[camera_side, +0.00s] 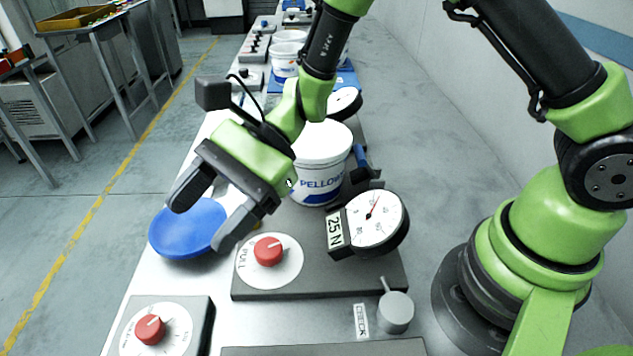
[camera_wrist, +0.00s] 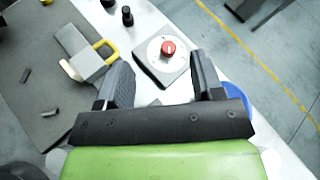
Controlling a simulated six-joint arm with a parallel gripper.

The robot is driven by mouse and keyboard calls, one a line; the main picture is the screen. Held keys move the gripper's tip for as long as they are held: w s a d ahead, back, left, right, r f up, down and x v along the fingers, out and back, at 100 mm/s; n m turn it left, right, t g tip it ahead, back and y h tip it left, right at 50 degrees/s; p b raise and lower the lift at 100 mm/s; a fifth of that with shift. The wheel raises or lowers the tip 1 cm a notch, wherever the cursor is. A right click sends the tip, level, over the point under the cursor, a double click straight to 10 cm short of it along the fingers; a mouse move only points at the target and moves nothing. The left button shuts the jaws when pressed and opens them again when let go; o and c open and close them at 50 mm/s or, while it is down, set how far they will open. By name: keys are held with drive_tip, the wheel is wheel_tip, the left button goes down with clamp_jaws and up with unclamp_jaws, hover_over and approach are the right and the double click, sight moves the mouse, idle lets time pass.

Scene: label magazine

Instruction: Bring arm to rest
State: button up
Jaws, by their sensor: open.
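My gripper (camera_side: 200,226) is in the middle left of the side view, tilted, with its two dark fingers spread apart and nothing between them. It hangs above the bench, in front of a blue disc (camera_side: 170,232) that it partly covers. In the wrist view the fingers of my gripper (camera_wrist: 159,62) also stand apart, with a red knob (camera_wrist: 168,47) on a white dial seen between and beyond them. No object is held.
A white PELLOW-labelled tub (camera_side: 322,160) stands just behind my gripper. A round gauge (camera_side: 375,217) marked 25 N and a red PULL knob (camera_side: 268,250) sit on a grey plate. Another red knob (camera_side: 150,329) is at front left. Open floor lies left of the bench.

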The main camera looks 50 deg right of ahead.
drive_tip(key=s+d+r+n+t+h, duration=0.3)
drive_tip(key=s+d+r+n+h, duration=0.2)
drive_tip(key=d, duration=0.5)
drive_tip(key=s+d+r+n+t+h, duration=0.4)
drive_tip(key=s+d+r+n+h, duration=0.1)
drive_tip(key=s+d+r, duration=0.4)
drive_tip(key=shift+d+r+n+h, duration=0.4)
drive_tip(key=shift+d+r+h, duration=0.1)
drive_tip(key=shift+d, duration=0.55)
